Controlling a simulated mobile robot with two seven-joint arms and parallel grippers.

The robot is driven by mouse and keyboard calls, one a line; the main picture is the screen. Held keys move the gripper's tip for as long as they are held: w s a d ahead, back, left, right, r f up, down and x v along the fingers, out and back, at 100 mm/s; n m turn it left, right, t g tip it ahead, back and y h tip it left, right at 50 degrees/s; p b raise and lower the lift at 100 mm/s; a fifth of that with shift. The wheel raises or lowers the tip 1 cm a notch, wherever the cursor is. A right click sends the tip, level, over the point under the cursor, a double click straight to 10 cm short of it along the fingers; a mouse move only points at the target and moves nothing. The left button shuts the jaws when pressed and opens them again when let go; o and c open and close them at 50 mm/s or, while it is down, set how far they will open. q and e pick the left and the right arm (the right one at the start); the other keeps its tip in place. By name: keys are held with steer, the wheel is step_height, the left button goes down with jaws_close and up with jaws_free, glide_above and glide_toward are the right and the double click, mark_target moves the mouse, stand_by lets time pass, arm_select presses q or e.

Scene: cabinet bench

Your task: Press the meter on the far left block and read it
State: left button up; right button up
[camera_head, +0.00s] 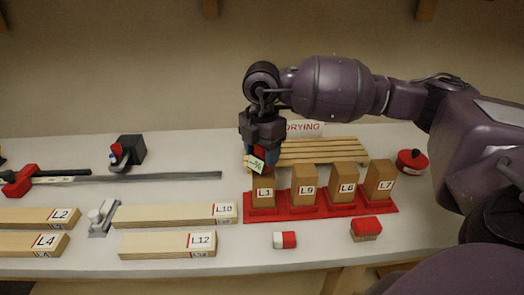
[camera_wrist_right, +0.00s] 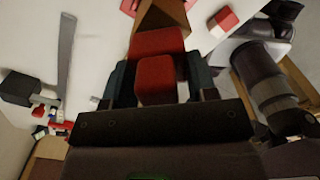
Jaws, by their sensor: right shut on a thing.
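My right gripper (camera_head: 262,150) is shut on the meter (camera_head: 256,164), a small red device whose white display shows dashes and a percent sign. In the right wrist view the red meter (camera_wrist_right: 155,78) sits between the two dark fingers. The meter is over the far left block L1 (camera_head: 263,194), an upright wooden block. I cannot tell whether it touches the block's top. Upright blocks L9 (camera_head: 303,193), L6 (camera_head: 342,187) and L7 (camera_head: 379,183) stand to its right on the red rack (camera_head: 320,212). My left gripper is not in view.
A slatted wooden rack (camera_head: 320,150) with a DRYING sign (camera_head: 305,128) lies behind the blocks. A red-and-white block (camera_head: 284,240) and a red-topped block (camera_head: 366,229) lie in front. A red pot (camera_head: 411,162) stands right. Boards L10 (camera_head: 180,214) and L12 (camera_head: 165,244) lie left.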

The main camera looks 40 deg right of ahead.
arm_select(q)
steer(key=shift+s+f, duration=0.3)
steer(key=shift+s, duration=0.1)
arm_select(e)
steer(key=shift+f, duration=0.1)
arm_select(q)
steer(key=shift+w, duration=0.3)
arm_select(e)
steer(key=shift+f, duration=0.15)
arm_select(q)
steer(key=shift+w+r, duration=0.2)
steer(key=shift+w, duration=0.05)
arm_select(e)
steer(key=shift+f, duration=0.1)
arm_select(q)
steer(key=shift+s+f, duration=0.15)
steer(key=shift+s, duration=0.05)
arm_select(e)
steer(key=shift+f, duration=0.1)
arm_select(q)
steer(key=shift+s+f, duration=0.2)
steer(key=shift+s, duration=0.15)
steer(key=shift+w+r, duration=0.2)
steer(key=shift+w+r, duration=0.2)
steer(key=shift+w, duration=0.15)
arm_select(e)
steer(key=shift+f, duration=0.1)
